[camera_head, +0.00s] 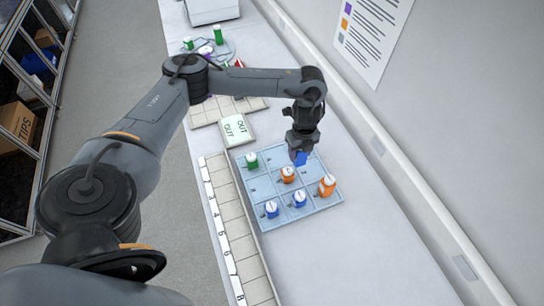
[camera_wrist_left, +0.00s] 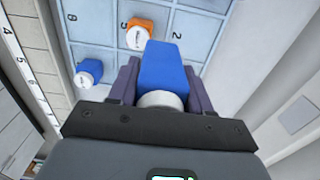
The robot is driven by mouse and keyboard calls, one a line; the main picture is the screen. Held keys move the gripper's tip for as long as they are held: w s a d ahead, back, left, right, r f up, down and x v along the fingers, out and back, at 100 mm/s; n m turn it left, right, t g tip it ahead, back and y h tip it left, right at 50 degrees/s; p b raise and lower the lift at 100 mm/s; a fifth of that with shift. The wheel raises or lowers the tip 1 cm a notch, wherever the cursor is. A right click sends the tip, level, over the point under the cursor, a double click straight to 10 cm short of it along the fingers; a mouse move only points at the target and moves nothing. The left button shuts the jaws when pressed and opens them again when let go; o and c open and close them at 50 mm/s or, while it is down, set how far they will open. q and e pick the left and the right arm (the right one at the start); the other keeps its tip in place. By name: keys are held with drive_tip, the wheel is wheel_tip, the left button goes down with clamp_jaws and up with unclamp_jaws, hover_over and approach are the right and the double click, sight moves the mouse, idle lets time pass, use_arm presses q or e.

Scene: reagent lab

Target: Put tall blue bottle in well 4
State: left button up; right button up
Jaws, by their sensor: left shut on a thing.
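My left gripper (camera_head: 300,148) is above the back right part of the light blue well tray (camera_head: 254,199). It is shut on a blue bottle (camera_head: 301,158), which hangs below the fingers. In the left wrist view the blue bottle (camera_wrist_left: 165,68) lies between the two purple-grey fingers (camera_wrist_left: 163,90), with its white cap toward the palm. The tray holds a green bottle (camera_head: 251,160), two orange bottles (camera_head: 287,174) (camera_head: 327,186) and two short blue bottles (camera_head: 271,209) (camera_head: 299,198). Most well numbers are too small or covered in the head view. My right gripper is not in view.
A numbered white rack (camera_head: 232,229) runs along the tray's left side. A white OUT block (camera_head: 236,130) sits behind it. More bottles stand on a round holder (camera_head: 216,50) at the back. The wall (camera_head: 440,120) rises close on the right.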

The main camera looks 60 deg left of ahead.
use_arm(q)
drive_tip(key=shift+w+a, duration=0.2)
drive_tip(key=shift+w, duration=0.1)
drive_tip(key=shift+s+a+f+b, duration=0.2)
drive_tip(key=shift+s+a+f, duration=0.3)
drive_tip(key=shift+a+f, duration=1.2)
drive_tip(key=shift+s+a+f+b, duration=0.2)
drive_tip(key=shift+s+a+f, duration=0.35)
drive_tip(key=shift+a+f, duration=1.15)
drive_tip(key=shift+s+a+f+b, duration=0.2)
drive_tip(key=shift+s+a+f, duration=0.3)
drive_tip(key=shift+a+f, duration=1.2)
drive_tip(key=shift+a, duration=0.25)
drive_tip(key=shift+f, duration=0.1)
drive_tip(key=o, duration=1.1)
drive_tip(key=shift+c, duration=0.2)
